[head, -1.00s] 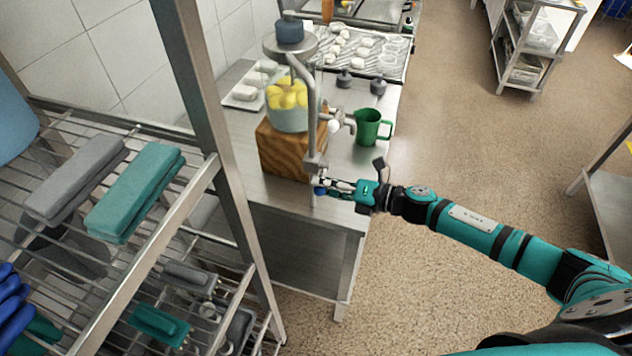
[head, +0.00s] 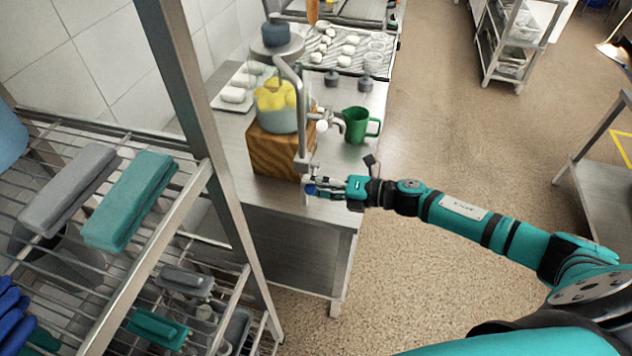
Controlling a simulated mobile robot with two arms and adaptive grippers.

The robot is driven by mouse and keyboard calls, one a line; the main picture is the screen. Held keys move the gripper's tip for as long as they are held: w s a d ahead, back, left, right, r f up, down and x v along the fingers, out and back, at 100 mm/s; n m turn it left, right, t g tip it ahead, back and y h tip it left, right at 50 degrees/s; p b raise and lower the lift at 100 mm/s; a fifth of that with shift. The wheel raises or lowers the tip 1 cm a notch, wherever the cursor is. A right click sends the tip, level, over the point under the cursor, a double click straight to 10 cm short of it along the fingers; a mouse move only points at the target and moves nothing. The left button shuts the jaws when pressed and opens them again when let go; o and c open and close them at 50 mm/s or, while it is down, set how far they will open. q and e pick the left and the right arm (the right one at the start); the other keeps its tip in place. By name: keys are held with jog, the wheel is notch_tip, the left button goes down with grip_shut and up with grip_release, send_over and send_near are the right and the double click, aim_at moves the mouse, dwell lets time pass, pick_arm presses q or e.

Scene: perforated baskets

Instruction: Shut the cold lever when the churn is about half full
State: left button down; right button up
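The churn seems to be the clear round vessel (head: 279,122) with yellow lumps in it, standing on a wooden block (head: 275,153). A grey metal pipe (head: 302,115) rises in front of it and bends over its top. Water flow and the liquid level are too small to tell. The cold lever seems to be the small blue knob (head: 311,190) low on the pipe. My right gripper (head: 322,188) is at this knob, its fingertips beside or around it; contact and finger gap are unclear. My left gripper is not in view.
A green mug (head: 356,125) stands right of the vessel, near a tap with a white knob (head: 322,126). Behind are a tray of white pieces (head: 234,99) and two dark weights (head: 364,82). A wire rack (head: 200,167) fills the left.

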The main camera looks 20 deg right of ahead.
jog(key=shift+o, duration=1)
jog(key=v, duration=1.2)
